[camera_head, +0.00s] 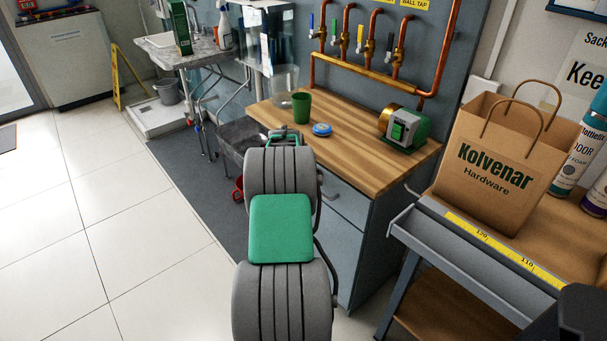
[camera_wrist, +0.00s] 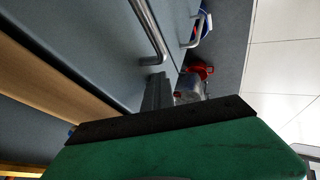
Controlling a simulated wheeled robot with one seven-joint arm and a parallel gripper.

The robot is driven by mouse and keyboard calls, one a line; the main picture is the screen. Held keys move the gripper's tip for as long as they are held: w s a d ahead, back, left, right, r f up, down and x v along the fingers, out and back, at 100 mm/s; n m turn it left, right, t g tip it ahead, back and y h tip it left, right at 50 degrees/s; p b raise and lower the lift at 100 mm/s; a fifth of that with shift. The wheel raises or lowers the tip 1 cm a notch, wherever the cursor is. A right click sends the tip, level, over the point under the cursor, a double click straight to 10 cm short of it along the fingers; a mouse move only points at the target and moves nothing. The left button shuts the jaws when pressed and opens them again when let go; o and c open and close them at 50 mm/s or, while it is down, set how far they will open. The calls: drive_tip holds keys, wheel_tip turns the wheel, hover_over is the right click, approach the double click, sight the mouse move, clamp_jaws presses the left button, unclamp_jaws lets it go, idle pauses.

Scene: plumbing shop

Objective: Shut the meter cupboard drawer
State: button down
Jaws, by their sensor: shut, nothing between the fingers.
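The meter cupboard (camera_head: 344,260) is grey-blue under a wooden worktop (camera_head: 345,150). A dark grey open-topped box, which looks like a pulled-out drawer (camera_head: 232,131), juts from its front at the left end, partly behind my arm. In the wrist view, a grey front panel (camera_wrist: 95,45) carries a metal bar handle (camera_wrist: 148,32); a second handle (camera_wrist: 192,32) lies beyond it. My gripper (camera_head: 283,136) is at the cupboard's front edge near the jutting box. Its dark fingers (camera_wrist: 160,92) are shut and empty in the wrist view. Contact with the drawer cannot be told.
On the worktop stand a green cup (camera_head: 301,107), a blue-topped disc (camera_head: 322,129) and a green-and-brass meter (camera_head: 404,128). A red object (camera_head: 238,188) is on the floor by the cupboard. A bench with a paper bag (camera_head: 500,160) stands right.

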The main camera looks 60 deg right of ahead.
drive_tip(key=shift+s+d+r, duration=0.15)
drive_tip(key=shift+s+d, duration=0.05)
drive_tip(key=shift+d, duration=0.05)
drive_tip(key=w+a+r+n+t+y+p, duration=0.1)
drive_tip(key=w+a+r+p, duration=0.15)
drive_tip(key=a+r, duration=0.65)
drive_tip(key=w+a+r+y+p, duration=0.1)
drive_tip(key=w+a+r+p, duration=0.2)
drive_tip(key=a, duration=1.2)
drive_tip(key=w+a+r+n+t+y+p, duration=0.1)
drive_tip(key=a+r+p, duration=0.2)
drive_tip(key=a+r, duration=0.6)
drive_tip(key=s+a+r+n+y+p, duration=0.1)
drive_tip(key=s+a, duration=0.3)
drive_tip(key=a, duration=0.4)
drive_tip(key=s+a+r+n+g+y+p, duration=0.1)
drive_tip(key=s+a+p, duration=0.2)
drive_tip(key=a, duration=0.6)
drive_tip(key=s+a+r+n+y+p, duration=0.1)
drive_tip(key=s+a+y+p, duration=0.1)
drive_tip(key=s+a, duration=0.3)
drive_tip(key=a, duration=0.4)
drive_tip(key=shift+a+r, duration=0.2)
drive_tip(key=shift+a, duration=0.05)
